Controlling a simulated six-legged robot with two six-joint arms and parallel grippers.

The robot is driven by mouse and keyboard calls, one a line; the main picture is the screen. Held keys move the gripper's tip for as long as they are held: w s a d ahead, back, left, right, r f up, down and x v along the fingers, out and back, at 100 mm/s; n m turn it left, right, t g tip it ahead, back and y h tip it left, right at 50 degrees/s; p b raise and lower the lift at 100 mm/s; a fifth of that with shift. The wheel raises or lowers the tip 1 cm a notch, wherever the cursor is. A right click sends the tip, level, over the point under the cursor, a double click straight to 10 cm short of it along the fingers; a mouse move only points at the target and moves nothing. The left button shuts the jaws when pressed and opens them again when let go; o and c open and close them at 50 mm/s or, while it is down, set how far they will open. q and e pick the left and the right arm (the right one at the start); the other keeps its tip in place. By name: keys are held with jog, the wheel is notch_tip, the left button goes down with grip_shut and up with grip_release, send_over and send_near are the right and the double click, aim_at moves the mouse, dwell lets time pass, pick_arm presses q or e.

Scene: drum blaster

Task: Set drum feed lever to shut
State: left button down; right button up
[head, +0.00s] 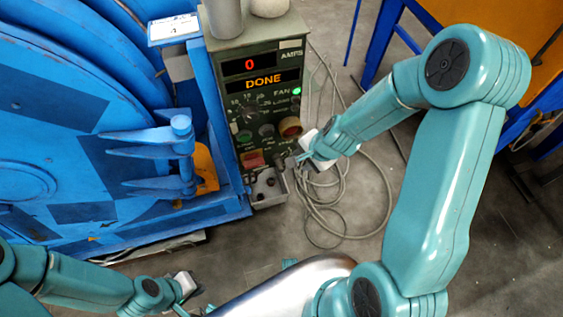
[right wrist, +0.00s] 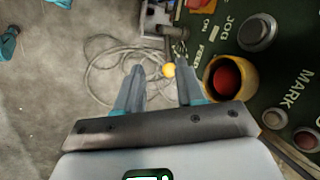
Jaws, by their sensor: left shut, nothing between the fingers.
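The green control panel (head: 262,95) stands beside the blue drum blaster (head: 60,110); its displays read 0 and DONE. My right gripper (head: 296,160) is at the panel's lower right edge. In the head view the lever is not clear. My left gripper (head: 190,288) is shut and empty, low at left.
A red button in a yellow collar (right wrist: 228,76) is close to the right finger. A grey tray (head: 268,188) sits at the panel's foot. Loose cable (head: 345,205) lies coiled on the floor. A blue frame with orange panels (head: 535,40) stands at upper right.

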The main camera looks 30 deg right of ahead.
jog(key=shift+m+t+h, duration=0.3)
jog(key=shift+m, duration=0.1)
jog(key=d+b+x, duration=0.1)
jog(key=x, duration=0.3)
jog(key=d+b+x, duration=0.1)
jog(key=b+x, duration=0.1)
jog(key=x, duration=0.3)
jog(key=d+b+x, duration=0.1)
jog(key=b+x, duration=0.1)
jog(key=x, duration=0.3)
jog(key=shift+w+d, duration=0.2)
jog(key=shift+w, duration=0.2)
jog(key=shift+w+f, duration=0.25)
jog(key=shift+f, duration=0.2)
